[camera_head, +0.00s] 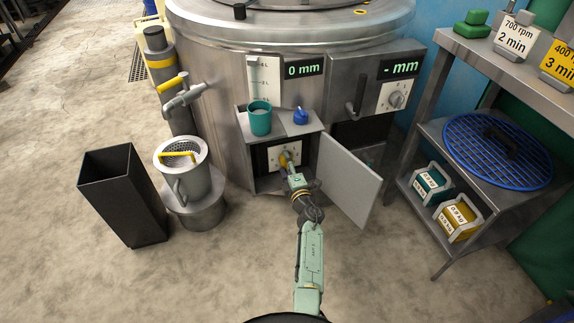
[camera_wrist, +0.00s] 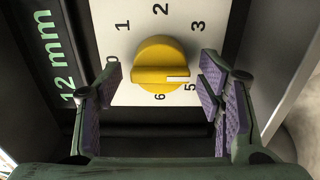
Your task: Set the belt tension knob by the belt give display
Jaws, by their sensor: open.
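The yellow knob (camera_wrist: 160,65) sits on a white dial plate (camera_wrist: 188,15) numbered around its edge. Its white mark points right, between the 3 and the 5, at a spot covered by my finger. A display (camera_wrist: 58,55) left of the dial reads 12 mm in green. My gripper (camera_wrist: 162,78) is open, its purple pads left and right of the knob with gaps on both sides. In the head view my gripper (camera_head: 289,168) reaches into the low open cabinet (camera_head: 255,160), where the dial plate (camera_head: 272,157) is partly hidden.
The open cabinet door (camera_head: 348,180) stands right of my arm. On the cabinet top are a teal cup (camera_head: 260,118) and a blue knob (camera_head: 300,116). Drum displays above read 0 mm (camera_head: 303,70) and - mm (camera_head: 399,67). A strainer pot (camera_head: 186,175) and black bin (camera_head: 125,195) stand left.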

